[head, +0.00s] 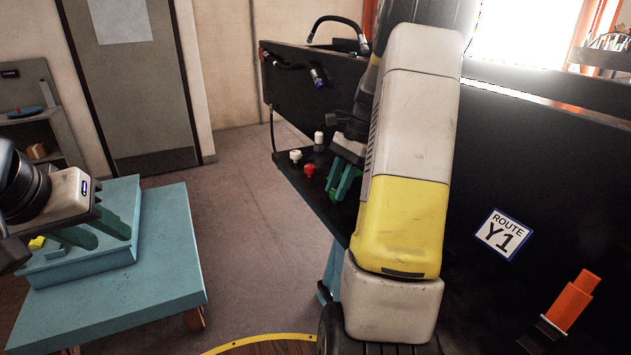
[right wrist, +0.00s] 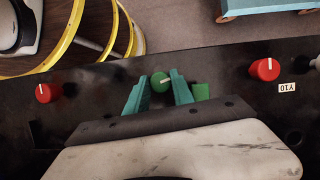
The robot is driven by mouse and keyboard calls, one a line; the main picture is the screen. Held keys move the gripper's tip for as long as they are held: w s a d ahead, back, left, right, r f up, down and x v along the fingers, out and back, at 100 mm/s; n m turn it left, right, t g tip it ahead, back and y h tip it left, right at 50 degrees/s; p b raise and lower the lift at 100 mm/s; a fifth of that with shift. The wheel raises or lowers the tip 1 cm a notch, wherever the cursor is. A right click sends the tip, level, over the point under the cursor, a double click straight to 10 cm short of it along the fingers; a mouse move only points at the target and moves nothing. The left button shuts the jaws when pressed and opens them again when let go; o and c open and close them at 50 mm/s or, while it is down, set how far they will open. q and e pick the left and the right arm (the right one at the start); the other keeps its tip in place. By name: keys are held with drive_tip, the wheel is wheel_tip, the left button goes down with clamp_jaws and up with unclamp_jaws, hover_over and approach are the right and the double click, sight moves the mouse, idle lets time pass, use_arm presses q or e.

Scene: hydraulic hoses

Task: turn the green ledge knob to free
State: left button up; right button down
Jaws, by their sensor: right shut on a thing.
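The green ledge knob (right wrist: 161,82) shows in the right wrist view on the dark ledge (right wrist: 225,88), with a short pale pointer line on its top running roughly sideways. My right gripper (right wrist: 160,88) has its two teal fingers on either side of the knob and is shut on it.
Red knobs stand left (right wrist: 43,93) and right (right wrist: 264,69) of the green one, the right one by a Y10 label (right wrist: 287,87). A green block (right wrist: 200,91) is beside the right finger. A white knob (head: 295,155) stands on the ledge. The teal table (head: 150,285) is at left.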

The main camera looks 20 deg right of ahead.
drive_tip(key=n+g, duration=0.1)
drive_tip(key=n, duration=0.2)
drive_tip(key=n+g+h, duration=0.1)
drive_tip(key=n, duration=0.3)
drive_tip(key=shift+w+a, duration=0.1)
drive_tip(key=shift+w, duration=0.1)
drive_tip(key=n+g+h, duration=0.1)
drive_tip(key=n, duration=0.3)
drive_tip(key=shift+h, duration=0.3)
drive_tip(key=shift+a+n+g+h, duration=0.1)
drive_tip(key=shift+n+g+h, duration=0.4)
drive_tip(key=shift+n, duration=1.5)
drive_tip(key=shift+h, duration=0.3)
drive_tip(key=c, duration=1.1)
unclamp_jaws()
drive_tip(key=v, duration=0.8)
drive_tip(key=shift+s, duration=0.15)
